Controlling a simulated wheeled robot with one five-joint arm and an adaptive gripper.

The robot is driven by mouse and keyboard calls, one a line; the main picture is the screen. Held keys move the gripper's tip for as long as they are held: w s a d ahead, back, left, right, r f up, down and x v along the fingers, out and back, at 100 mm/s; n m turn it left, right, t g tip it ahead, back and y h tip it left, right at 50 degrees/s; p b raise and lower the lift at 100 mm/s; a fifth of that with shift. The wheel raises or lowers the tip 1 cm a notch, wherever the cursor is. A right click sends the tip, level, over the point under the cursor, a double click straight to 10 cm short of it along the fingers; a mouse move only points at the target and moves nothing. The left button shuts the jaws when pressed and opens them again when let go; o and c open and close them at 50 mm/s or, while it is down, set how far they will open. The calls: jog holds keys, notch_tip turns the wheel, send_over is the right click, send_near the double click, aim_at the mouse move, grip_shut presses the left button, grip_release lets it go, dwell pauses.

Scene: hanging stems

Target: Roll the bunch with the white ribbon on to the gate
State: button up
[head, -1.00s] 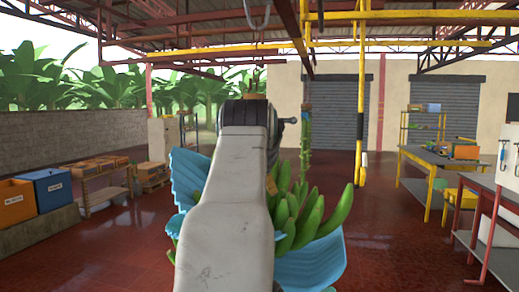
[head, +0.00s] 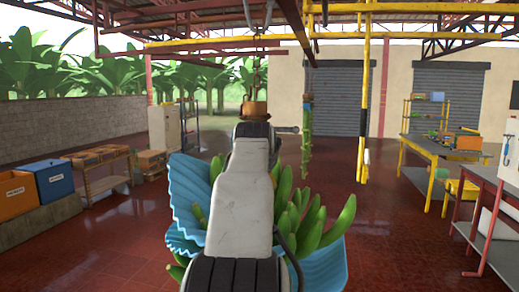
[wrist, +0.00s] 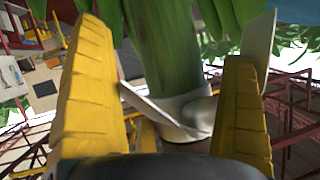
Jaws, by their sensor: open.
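A banana bunch (head: 315,222) hangs in front of me, its lower part in an open blue bag (head: 187,205); my arm hides its middle. A brown piece (head: 255,109) hangs from a chain above it. In the wrist view a thick green stem (wrist: 165,55) has a white ribbon (wrist: 180,118) tied around it, with loose ends sticking out. My gripper (wrist: 168,45) is open, one yellow finger on each side of the stem in that picture. Gaps show beside the stem; I cannot tell its depth between the fingers. The gate is not clearly identifiable.
Crates (head: 50,180) are at left, a yellow worktable (head: 430,150) at right. The red floor between is open.

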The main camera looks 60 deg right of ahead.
jog(key=shift+w+d+r+p, duration=0.1)
jog(key=shift+w+d+p, duration=0.3)
jog(key=shift+d+p, duration=0.35)
jog(key=shift+w+d+f+p, duration=0.15)
jog(key=shift+d+f+p, duration=0.15)
jog(key=shift+p, duration=0.2)
jog(key=shift+d+f, duration=0.1)
jog(key=shift+d, duration=0.05)
jog(key=c, duration=1.2)
